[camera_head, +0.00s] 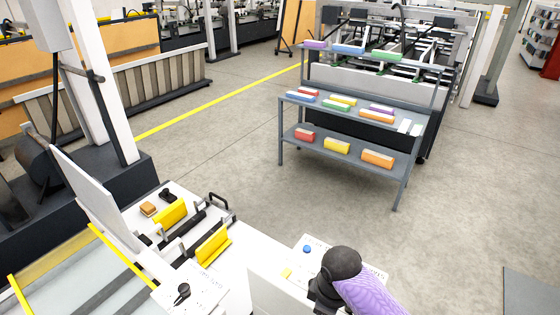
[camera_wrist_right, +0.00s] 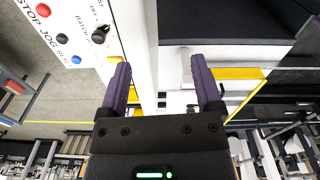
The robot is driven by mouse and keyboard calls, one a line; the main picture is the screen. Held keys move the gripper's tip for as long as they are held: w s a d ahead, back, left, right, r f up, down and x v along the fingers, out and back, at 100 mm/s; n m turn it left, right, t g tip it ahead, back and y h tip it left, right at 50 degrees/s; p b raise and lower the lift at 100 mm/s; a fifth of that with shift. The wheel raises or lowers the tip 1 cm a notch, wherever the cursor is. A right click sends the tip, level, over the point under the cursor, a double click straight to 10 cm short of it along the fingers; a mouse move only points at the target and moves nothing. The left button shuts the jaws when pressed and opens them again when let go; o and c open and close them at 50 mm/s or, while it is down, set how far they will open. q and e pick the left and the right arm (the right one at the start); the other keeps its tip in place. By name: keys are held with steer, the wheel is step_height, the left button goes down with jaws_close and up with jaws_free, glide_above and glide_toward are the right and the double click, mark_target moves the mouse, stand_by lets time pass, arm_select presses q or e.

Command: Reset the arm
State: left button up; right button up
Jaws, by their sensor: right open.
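My right arm (camera_head: 362,285) comes in at the bottom of the head view, with a dark joint and a purple sleeve, over the white machine panel. Its fingertips are hidden there. In the right wrist view my right gripper (camera_wrist_right: 160,88) has two purple fingers spread apart, with nothing between them. Beyond the fingers are white and yellow machine parts. The left gripper is in neither view.
A control panel (camera_wrist_right: 80,28) with red, black and blue buttons and a knob lies beside the right gripper. The machine's feed area has yellow blocks (camera_head: 212,246). A grey shelf (camera_head: 350,110) holds colored boxes. Open floor (camera_head: 215,140) lies between.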

steer(key=s+d+r+m+t, duration=0.25)
steer(key=s+m, duration=0.25)
steer(key=s, duration=0.3)
steer(key=s+d+r+m+t, duration=0.1)
steer(key=s+d+r+m, duration=0.2)
steer(key=s+m, duration=0.3)
step_height(320, 180, down, 37)
steer(key=s+n+g+b, duration=0.1)
steer(key=s+g+b, duration=0.15)
steer(key=b, duration=1.65)
arm_select(q)
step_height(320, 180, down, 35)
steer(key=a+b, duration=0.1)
steer(key=b, duration=1.5)
arm_select(e)
steer(key=s+d+f, duration=0.1)
steer(key=s+f, duration=0.6)
steer(key=f, duration=0.6)
steer(key=s+d+f, duration=0.2)
steer(key=s+f, duration=0.5)
steer(key=f, duration=0.7)
steer(key=shift+s+d+f+g+h, duration=0.15)
steer(key=shift+s+g+h, duration=0.05)
steer(key=shift+g+h, duration=0.1)
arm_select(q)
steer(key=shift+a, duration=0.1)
